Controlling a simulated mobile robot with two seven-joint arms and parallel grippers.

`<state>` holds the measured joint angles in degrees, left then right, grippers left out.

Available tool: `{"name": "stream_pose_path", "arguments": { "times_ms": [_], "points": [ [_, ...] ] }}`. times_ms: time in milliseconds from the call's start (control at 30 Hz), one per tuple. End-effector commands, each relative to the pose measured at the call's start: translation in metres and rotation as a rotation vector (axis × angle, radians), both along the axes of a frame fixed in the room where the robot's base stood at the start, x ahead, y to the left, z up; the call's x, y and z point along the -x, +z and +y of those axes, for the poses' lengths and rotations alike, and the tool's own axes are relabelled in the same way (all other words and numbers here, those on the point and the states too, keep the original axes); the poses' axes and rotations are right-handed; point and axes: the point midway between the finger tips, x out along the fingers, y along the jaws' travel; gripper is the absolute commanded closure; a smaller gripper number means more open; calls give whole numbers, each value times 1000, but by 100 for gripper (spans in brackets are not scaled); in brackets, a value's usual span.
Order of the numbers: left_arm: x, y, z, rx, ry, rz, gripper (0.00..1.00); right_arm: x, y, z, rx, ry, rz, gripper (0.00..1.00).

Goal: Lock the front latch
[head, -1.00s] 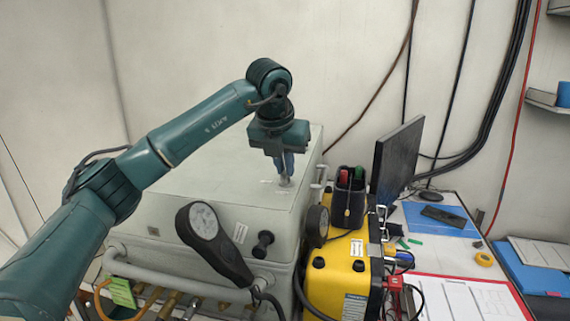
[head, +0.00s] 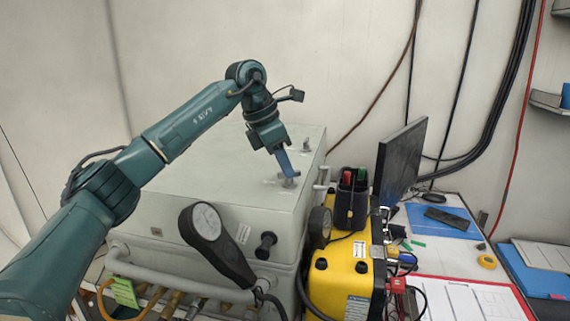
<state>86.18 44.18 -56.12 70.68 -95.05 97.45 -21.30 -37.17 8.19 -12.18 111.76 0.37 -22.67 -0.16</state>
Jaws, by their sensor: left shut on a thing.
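A large pale grey panel case (head: 185,205) stands in the middle of the view. On its top, near the right side, is the front latch (head: 289,183), a small metal fitting on a round base. Farther back is a second, similar fitting (head: 306,146), standing clear of the gripper. My left gripper (head: 288,173) comes down tilted over the front latch, its blue fingers shut on the latch's handle. The fingers partly hide the handle, so its exact angle is hard to tell. My right gripper is out of view.
A round gauge (head: 207,223) on a dark arm and a black knob (head: 265,245) are at the case's front. A yellow unit (head: 340,282), a black holder (head: 350,200) and a monitor (head: 399,163) stand to the right. The case top left of the latch is clear.

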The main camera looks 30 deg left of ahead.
Motion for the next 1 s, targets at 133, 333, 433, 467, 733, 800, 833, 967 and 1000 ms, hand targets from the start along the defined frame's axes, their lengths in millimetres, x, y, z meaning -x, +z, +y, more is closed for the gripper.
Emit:
{"name": "stream_pose_path", "arguments": {
  "times_ms": [133,333,433,467,733,800,833,967,1000],
  "points": [
    [-2,2,1,2,-132,-5,100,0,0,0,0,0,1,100],
    [-3,2,1,3,-295,-5,100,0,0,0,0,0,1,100],
    [-4,2,2,2,-364,-5,100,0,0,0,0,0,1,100],
    [-4,2,2,1,-381,-5,100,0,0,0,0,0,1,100],
    [-5,2,2,1,-492,-6,100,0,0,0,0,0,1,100],
    [-5,2,2,0,-507,-6,100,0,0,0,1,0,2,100],
    [-5,2,2,1,-511,-6,100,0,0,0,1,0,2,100],
    [-5,2,2,0,-523,-6,100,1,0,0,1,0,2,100],
    [-5,2,2,-1,-525,-6,100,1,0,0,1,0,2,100]
  ]
}}
